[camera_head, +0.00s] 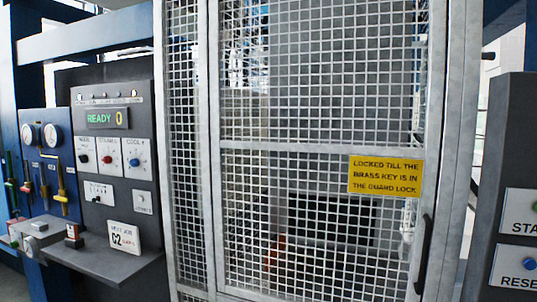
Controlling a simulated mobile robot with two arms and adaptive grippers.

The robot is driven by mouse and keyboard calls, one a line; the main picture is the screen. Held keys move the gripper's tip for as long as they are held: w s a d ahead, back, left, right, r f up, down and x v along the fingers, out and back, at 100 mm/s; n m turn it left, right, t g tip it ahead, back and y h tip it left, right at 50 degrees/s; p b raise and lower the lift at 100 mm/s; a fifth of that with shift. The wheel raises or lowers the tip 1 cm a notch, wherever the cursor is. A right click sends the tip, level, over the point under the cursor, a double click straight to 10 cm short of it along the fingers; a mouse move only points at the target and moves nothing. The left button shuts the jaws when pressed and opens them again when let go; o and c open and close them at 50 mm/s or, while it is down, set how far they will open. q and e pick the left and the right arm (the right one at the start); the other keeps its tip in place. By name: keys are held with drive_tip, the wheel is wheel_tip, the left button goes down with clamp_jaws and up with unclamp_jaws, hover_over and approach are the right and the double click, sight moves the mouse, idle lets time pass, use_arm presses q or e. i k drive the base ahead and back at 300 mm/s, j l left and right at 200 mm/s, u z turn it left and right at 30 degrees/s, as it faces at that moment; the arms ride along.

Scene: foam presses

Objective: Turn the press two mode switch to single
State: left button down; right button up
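A dark control panel (125,180) stands left of the mesh cage. A row of three white plates on it carries knobs. The left plate's label looks like "MODE"; its small dark knob (84,158) is too small for me to read its setting. The middle plate has a red knob (107,159), and the right one a blue knob (134,162). A display (106,118) above them reads "READY 0" in green. I see no marking that tells which press this panel belongs to. Neither of my grippers is in view.
A closed mesh guard door (310,110) fills the middle, with a yellow sign (386,175) and a dark handle (424,254). A ledge (105,262) juts out below the panel. Gauges and coloured levers (60,190) are at far left. A START/RESET panel (510,150) is at right.

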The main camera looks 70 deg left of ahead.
sight(83, 159)
drive_tip(key=u, duration=3.5)
drive_tip(key=i+j, duration=0.25)
drive_tip(key=i, duration=0.2)
drive_tip(key=i+j+u, duration=0.15)
drive_tip(key=i, duration=0.25)
drive_tip(key=j, duration=0.1)
